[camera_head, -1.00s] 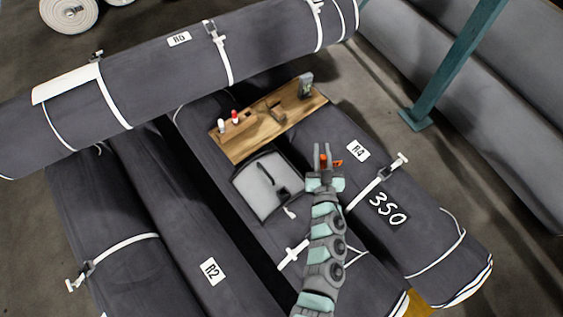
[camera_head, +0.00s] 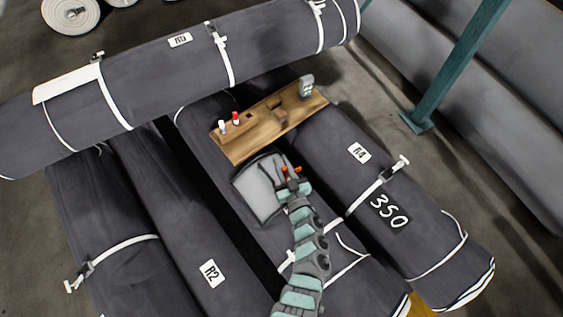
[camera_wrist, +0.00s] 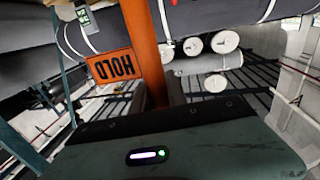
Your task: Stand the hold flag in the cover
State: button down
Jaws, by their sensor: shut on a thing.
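The orange hold flag (camera_wrist: 110,66) shows in the wrist view, its HOLD lettering upside down, on an orange staff (camera_wrist: 143,50). In the head view only small orange bits of the flag (camera_head: 297,169) show at my gripper (camera_head: 291,179). My gripper is shut on the flag; its fingertips are hard to make out. The pale grey cover (camera_head: 258,192), dark-edged, lies on a dark roll. My gripper is over the cover's right side and hides part of it. I cannot tell whether the flag touches the cover.
A wooden board (camera_head: 250,142) with small red-and-white items (camera_head: 236,118) and a grey device (camera_head: 306,86) lies just beyond the cover. Large strapped rolls surround it, including one marked R4 (camera_head: 359,153). A roll (camera_head: 180,60) lies across the back. A teal post (camera_head: 460,70) stands right.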

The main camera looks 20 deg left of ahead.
jog(key=shift+f+b, duration=2.4)
jog(key=shift+f, duration=0.45)
jog(key=shift+p, duration=0.55)
notch_tip(320, 180, down, 7)
jog(key=b, duration=0.5)
jog(key=shift+r+b, duration=0.15)
jog(key=shift+b, duration=0.25)
dwell(1.3)
jog(key=c, duration=1.2)
grip_release()
jog(key=shift+r, duration=0.1)
jog(key=shift+c, duration=0.2)
jog(key=shift+d, duration=0.1)
jog(key=p+v, duration=0.3)
jog(key=v, duration=0.7)
jog(key=shift+s+d+p, duration=0.15)
jog(key=shift+s+p, duration=0.1)
jog(key=shift+p, duration=0.15)
